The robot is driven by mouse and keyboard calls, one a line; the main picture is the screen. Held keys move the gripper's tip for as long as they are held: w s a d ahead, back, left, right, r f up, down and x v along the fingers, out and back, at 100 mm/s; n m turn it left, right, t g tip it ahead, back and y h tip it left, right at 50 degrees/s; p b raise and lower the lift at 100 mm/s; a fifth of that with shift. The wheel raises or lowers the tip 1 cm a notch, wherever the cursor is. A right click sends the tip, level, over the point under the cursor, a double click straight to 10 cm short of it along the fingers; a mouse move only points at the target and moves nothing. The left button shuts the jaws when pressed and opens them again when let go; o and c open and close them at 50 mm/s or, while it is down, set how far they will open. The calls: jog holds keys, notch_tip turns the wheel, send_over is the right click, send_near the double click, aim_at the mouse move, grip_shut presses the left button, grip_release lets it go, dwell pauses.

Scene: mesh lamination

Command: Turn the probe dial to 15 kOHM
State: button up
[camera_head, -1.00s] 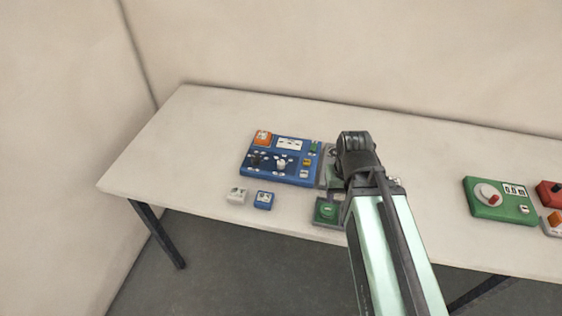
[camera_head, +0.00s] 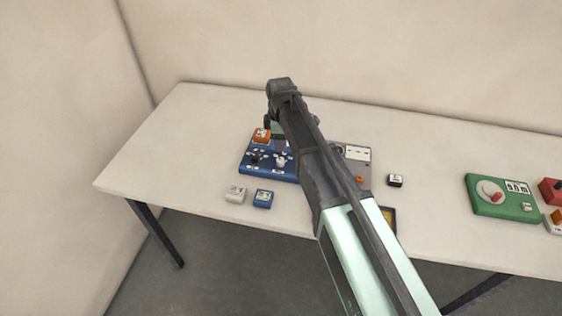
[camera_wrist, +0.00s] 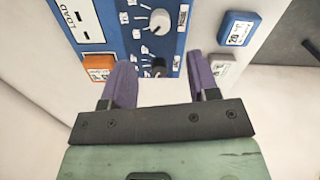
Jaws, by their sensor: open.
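The blue control panel (camera_head: 262,175) lies on the table and carries two dials. One is a white dial (camera_head: 281,160), also in the wrist view (camera_wrist: 159,22). The other is a black dial (camera_head: 255,157), also in the wrist view (camera_wrist: 158,66). Small labels ring the dials, too small to read, so I cannot tell which is the probe dial. My gripper (camera_wrist: 159,66) is open with its purple fingers apart and nothing held. In the wrist view the black dial appears between the fingertips, with no visible contact.
An orange block (camera_wrist: 98,63) sits at the panel's corner. A blue box (camera_head: 263,199) and a white box (camera_head: 236,194) lie in front. The table's left is clear.

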aim_at(280, 160)
notch_tip(280, 160, down, 10)
jog(key=b, duration=0.8)
jog(key=shift+r+b, duration=0.1)
jog(key=shift+b, duration=0.25)
jog(key=shift+r, duration=0.15)
jog(key=shift+c, duration=0.3)
jog(key=c, duration=0.9)
jog(key=shift+o, duration=0.2)
